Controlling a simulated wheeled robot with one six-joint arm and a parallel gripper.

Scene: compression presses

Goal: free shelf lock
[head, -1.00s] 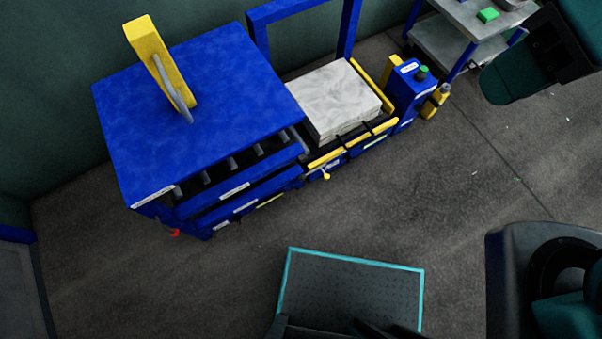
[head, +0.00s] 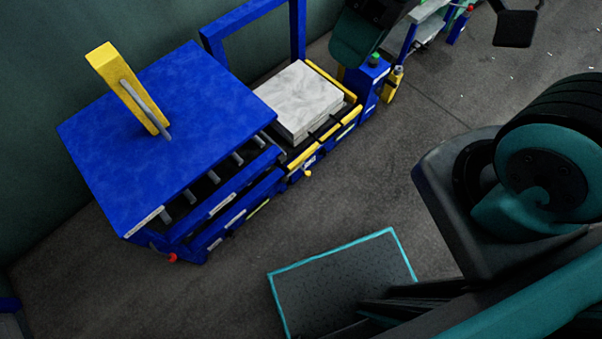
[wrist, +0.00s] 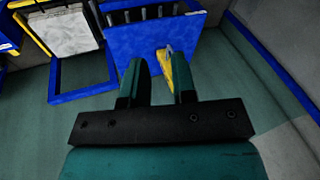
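The blue press (head: 180,110) stands at the left in the head view. A yellow block with a grey rod (head: 125,85) rises from its top. A red knob (head: 172,257) is at its lower front corner. A small yellow knob (head: 307,174) sticks out of the front below the white slab stack (head: 303,97). I cannot tell which part is the shelf lock. In the wrist view my gripper (wrist: 156,64) is open and empty, its two teal fingers apart. Beyond it show the blue top (wrist: 150,50) and the yellow block (wrist: 174,72), apart from the fingers.
A blue frame (head: 255,20) arches behind the slabs. A teal-edged dark plate (head: 345,265) is at the lower middle. Floor between plate and press is clear. A wall runs behind the press.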

